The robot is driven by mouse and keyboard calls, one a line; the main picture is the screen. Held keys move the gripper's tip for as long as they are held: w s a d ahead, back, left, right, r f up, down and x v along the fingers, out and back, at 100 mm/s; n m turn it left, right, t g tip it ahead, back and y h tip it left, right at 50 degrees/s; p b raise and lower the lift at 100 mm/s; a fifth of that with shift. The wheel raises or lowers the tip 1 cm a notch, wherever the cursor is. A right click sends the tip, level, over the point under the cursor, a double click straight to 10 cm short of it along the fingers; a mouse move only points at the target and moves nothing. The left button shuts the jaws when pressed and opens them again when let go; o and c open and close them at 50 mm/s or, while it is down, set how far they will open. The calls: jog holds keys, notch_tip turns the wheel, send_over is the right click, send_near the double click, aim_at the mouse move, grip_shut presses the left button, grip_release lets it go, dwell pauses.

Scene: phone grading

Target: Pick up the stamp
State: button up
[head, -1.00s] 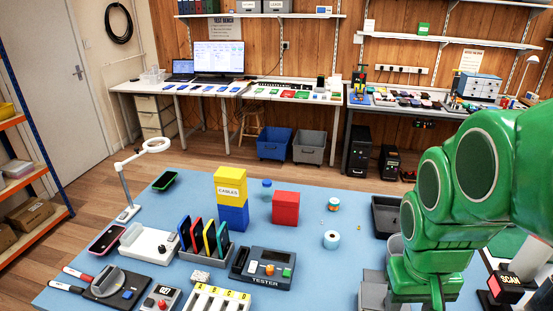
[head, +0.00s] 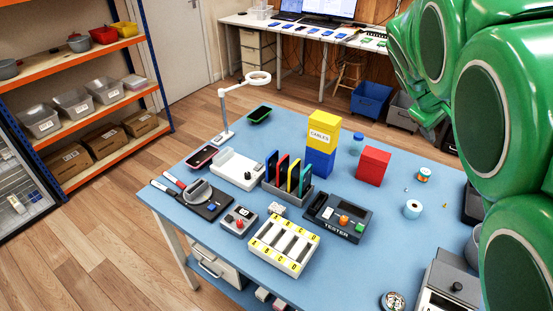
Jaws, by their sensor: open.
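I cannot pick out the stamp with certainty. A small dark knob-shaped piece (head: 457,286) shows on a grey block (head: 448,268) at the bottom right, and another dark knob (head: 248,175) shows on a white tray (head: 232,165) at the left of the blue table. Whether either is the stamp is too small to tell. My green arm fills the right side and hides the table's right part. Its end is overlapped by its own links, and I make out no gripper jaws.
The blue table (head: 165,205) is crowded: a black tester (head: 325,212), a white lettered tray (head: 262,255), a slotted rack (head: 288,190), a yellow box (head: 323,122) on a blue one, a red box (head: 373,165) and a ring lamp (head: 227,112). Orange shelves (head: 90,50) stand at the left.

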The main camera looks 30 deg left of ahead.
jog(key=w+a+n+t, duration=0.2)
jog(key=w+a+n, duration=0.25)
jog(key=a, duration=0.55)
jog(key=n+t+y, duration=0.2)
jog(key=n+t, duration=0.2)
jog(key=n, duration=1.3)
send_over(261, 164)
jog(key=s, duration=0.2)
jog(key=f, duration=3)
jog(key=shift+a+f, duration=0.15)
jog(key=shift+a, duration=0.05)
jog(key=shift+f, duration=0.15)
jog(key=shift+w+d+f+h, duration=0.15)
jog(key=shift+w+f, duration=0.1)
jog(key=shift+w, duration=0.2)
jog(key=shift+w+d+f+h, duration=0.15)
jog(key=shift+w+f, duration=0.1)
jog(key=shift+w, duration=0.2)
jog(key=shift+r+x, duration=0.1)
jog(key=shift+x, duration=1.3)
jog(key=shift+r+x, duration=0.15)
jog(key=shift+x, duration=1.3)
jog(key=shift+w, duration=0.1)
